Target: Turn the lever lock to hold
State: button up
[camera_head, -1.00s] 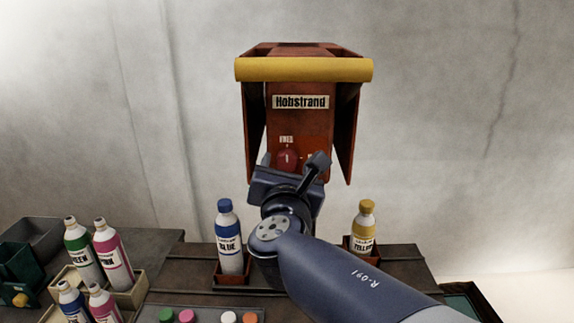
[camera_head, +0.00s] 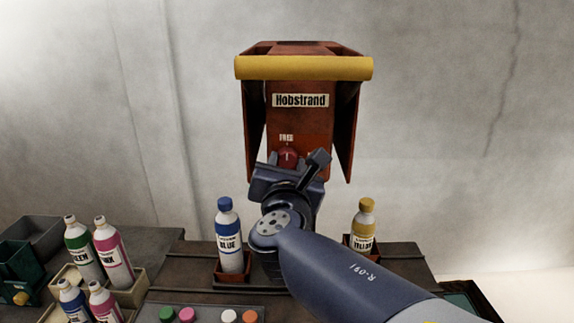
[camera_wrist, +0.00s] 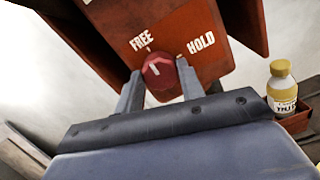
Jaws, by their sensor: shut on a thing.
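The lever lock (camera_head: 288,156) is a round red knob with a white line, low on the front of the red-brown Hobstrand machine (camera_head: 300,122). In the wrist view the knob (camera_wrist: 160,73) sits between the two fingers of my gripper (camera_wrist: 160,82), which is shut on it. The word FREE is above it to the left and HOLD to the right. The white line points up and left, on the FREE side. In the head view my gripper (camera_head: 287,170) covers the lower part of the knob and most of the HOLD label.
A blue bottle (camera_head: 229,240) and a yellow bottle (camera_head: 363,225) stand in holders on either side of my arm. Several more bottles stand in a tan crate (camera_head: 130,292) at the left. Side panels (camera_head: 343,130) flank the machine's front. The wall behind is bare.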

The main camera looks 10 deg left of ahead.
jog(key=m+b, duration=0.1)
jog(key=b, duration=0.1)
jog(key=m+b, duration=0.2)
jog(key=shift+f+m+b, duration=0.3)
jog(key=shift+b, duration=0.1)
jog(key=m+b, duration=0.5)
jog(key=b, duration=0.1)
jog(key=m+b, duration=0.4)
jog(key=m, duration=0.1)
jog(key=shift+r+m+b, duration=0.15)
jog(key=shift+m+b, duration=1.8)
jog(key=shift+m, duration=0.25)
jog(key=o, duration=1)
